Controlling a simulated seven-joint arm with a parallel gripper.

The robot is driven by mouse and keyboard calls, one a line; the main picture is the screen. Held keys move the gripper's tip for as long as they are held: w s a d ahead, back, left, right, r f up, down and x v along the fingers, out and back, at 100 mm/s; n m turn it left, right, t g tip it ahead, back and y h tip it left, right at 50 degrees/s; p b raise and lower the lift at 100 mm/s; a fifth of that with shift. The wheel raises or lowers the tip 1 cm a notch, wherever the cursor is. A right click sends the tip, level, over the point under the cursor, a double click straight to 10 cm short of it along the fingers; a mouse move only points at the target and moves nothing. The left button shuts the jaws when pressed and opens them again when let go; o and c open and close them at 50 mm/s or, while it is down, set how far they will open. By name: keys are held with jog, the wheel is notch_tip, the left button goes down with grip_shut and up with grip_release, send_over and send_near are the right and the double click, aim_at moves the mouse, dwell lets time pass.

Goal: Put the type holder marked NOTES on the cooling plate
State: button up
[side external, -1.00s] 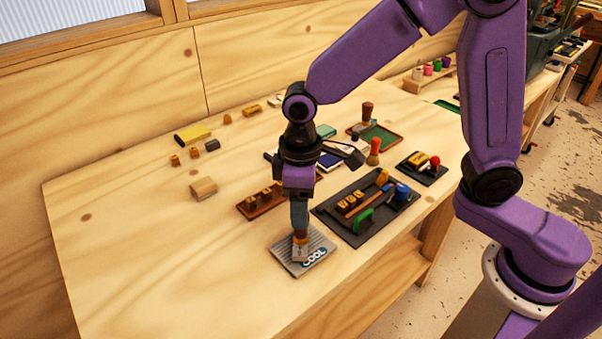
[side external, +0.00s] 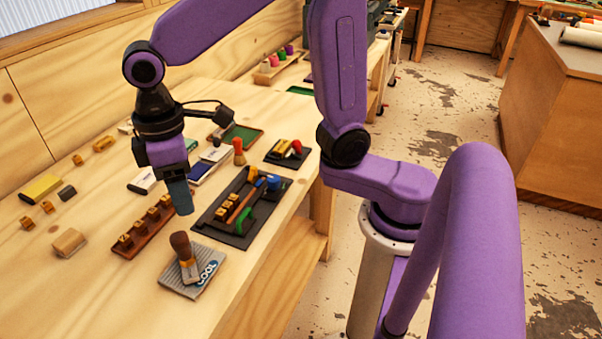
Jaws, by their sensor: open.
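The gap between the fingers is hard to see from this side.
A brown rack (side external: 128,249) with several small pieces lies left of the gripper. A black tool tray (side external: 222,228) with green, blue and orange items lies to the right. Bare table lies below the block.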

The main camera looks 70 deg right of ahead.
jog(key=s+d+f+n, duration=0.3)
jog(key=s+d, duration=1.1)
jog(key=s, duration=0.3)
jog(key=shift+d+f, duration=0.2)
jog(key=shift+d, duration=0.05)
jog(key=shift+c, duration=0.2)
